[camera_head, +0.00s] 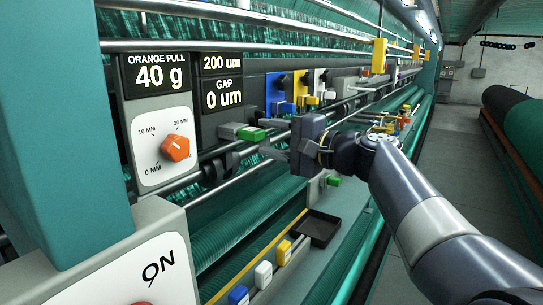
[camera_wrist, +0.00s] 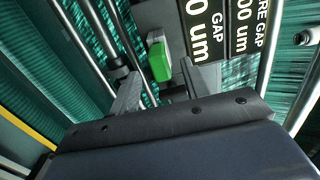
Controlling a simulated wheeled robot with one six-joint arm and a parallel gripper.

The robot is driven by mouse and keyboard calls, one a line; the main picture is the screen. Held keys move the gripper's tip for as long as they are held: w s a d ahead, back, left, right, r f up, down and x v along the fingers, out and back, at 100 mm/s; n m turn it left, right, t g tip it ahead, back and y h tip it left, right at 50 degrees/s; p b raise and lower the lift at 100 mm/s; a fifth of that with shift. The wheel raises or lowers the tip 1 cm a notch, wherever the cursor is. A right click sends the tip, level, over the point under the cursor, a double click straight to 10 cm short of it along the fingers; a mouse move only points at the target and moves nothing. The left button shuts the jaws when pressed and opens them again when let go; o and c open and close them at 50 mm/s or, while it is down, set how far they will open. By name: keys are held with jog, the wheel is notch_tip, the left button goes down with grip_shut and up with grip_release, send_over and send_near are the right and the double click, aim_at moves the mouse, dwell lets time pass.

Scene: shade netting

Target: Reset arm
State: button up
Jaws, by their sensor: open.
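My gripper (camera_head: 264,144) is in the middle of the head view, at the end of my dark grey arm, which comes in from the lower right. It points left toward the machine panel. Its fingers are apart. In the wrist view my gripper (camera_wrist: 166,84) has one finger on each side, with a green block (camera_wrist: 160,62) showing beyond the space between them. The green block (camera_head: 251,133) also shows in the head view, on a grey mount just beyond the fingertips. I cannot tell whether a finger touches it. Nothing is held.
The panel has an orange dial (camera_head: 175,148) and displays reading 40 g, 200 um and 0 um. Metal rails (camera_head: 220,154) run close to my gripper. A black tray (camera_head: 319,229) and coloured blocks sit below. A clear aisle (camera_head: 452,150) lies right, with netting rolls (camera_head: 524,125) beyond.

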aim_at(261, 135)
jog(key=p+x, duration=0.1)
jog(key=x, duration=0.2)
jog(key=shift+w+a+r, duration=0.1)
jog(key=shift+a, duration=0.1)
jog(key=v, duration=0.3)
jog(key=shift+d, duration=0.35)
jog(key=shift+s+d, duration=0.25)
jog(key=shift+s, duration=0.1)
jog(key=shift+d, duration=0.1)
